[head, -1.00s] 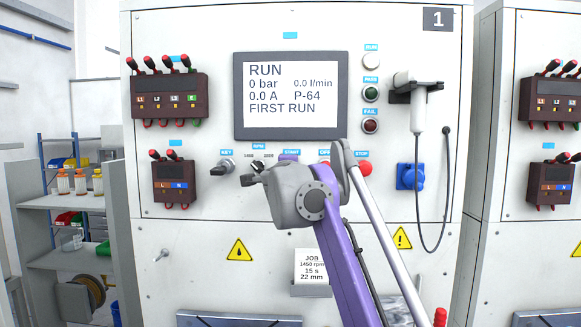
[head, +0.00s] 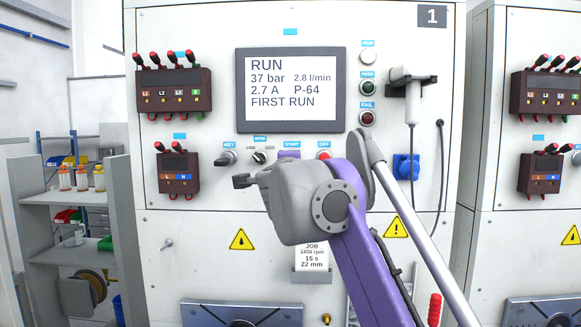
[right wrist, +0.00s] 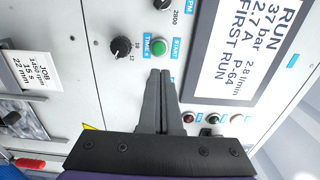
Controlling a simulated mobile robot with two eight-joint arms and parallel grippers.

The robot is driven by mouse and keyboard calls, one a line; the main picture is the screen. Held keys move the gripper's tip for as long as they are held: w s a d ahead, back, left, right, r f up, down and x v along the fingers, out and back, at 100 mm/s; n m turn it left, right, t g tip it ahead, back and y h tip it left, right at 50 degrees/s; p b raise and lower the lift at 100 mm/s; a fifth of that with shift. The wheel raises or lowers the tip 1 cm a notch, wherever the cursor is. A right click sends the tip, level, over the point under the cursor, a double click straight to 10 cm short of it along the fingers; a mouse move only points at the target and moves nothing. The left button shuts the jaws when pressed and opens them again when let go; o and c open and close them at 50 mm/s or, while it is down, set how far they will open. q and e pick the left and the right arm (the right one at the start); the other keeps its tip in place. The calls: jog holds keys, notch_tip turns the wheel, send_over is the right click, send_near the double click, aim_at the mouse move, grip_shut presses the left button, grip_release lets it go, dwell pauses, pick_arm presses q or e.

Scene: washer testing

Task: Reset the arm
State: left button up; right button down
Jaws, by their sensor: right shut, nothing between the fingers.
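My right arm with its purple link reaches up in front of the test panel (head: 210,30). My right gripper (head: 242,181) is shut and empty, partly hidden by its own grey wrist in the head view. In the right wrist view its closed fingers (right wrist: 160,75) point at the panel just beside the green START button (right wrist: 158,47); their gap to the panel is hard to judge. The screen (head: 291,90) reads RUN, 37 bar, 2.8 l/min, 2.7 A, P-64, FIRST RUN. My left gripper is not in view.
The KEY switch (head: 226,158), red OFF button (head: 324,157) and a corded handset (head: 412,95) are on the panel. A shelf with orange-topped bottles (head: 82,178) stands at left.

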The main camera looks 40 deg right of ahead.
jog(key=shift+v, duration=1.2)
jog(key=shift+a, duration=0.15)
